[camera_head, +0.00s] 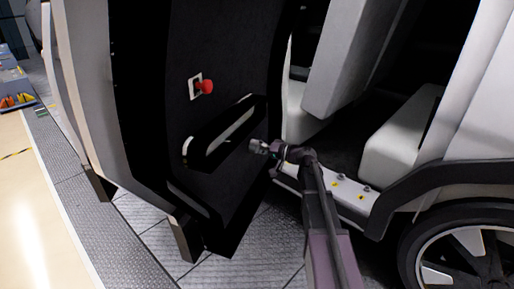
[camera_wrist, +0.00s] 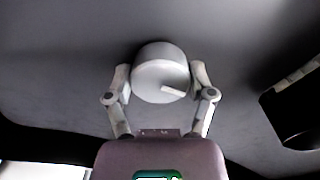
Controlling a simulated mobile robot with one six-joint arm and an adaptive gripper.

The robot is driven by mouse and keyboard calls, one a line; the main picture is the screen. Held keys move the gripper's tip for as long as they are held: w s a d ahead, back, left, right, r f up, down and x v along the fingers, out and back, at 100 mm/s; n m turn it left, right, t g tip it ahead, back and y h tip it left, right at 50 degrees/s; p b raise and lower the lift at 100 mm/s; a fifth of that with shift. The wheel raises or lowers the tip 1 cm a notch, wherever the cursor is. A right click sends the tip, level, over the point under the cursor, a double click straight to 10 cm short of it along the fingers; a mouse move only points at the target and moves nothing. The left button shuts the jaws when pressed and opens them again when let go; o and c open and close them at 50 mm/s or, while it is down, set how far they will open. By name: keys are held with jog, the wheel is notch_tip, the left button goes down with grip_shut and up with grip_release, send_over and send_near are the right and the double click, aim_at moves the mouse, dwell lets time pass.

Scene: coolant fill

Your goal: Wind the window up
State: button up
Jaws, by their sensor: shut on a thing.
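The open vehicle door shows its black inner panel (camera_head: 235,78) in the head view. A round grey knob (camera_wrist: 160,65) with a pale raised bar on its face sits on the dark panel in the wrist view. My gripper (camera_head: 264,148) reaches the door from the right, beside the armrest, in the head view. In the wrist view my gripper (camera_wrist: 160,82) has one finger on each side of the knob and is shut on it. The knob is hard to make out from my gripper in the head view. No window glass is clearly visible.
A red knob (camera_head: 206,87) on a pale plate sits higher on the door. An armrest (camera_head: 222,134) juts out left of my gripper. The door sill (camera_head: 345,192), a seat (camera_head: 400,135) and a wheel (camera_head: 465,250) lie to the right. Open floor lies left.

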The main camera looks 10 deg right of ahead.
jog(key=shift+w+d, duration=0.1)
jog(key=shift+w, duration=0.05)
jog(key=o, duration=1.1)
jog(key=shift+v, duration=6.05)
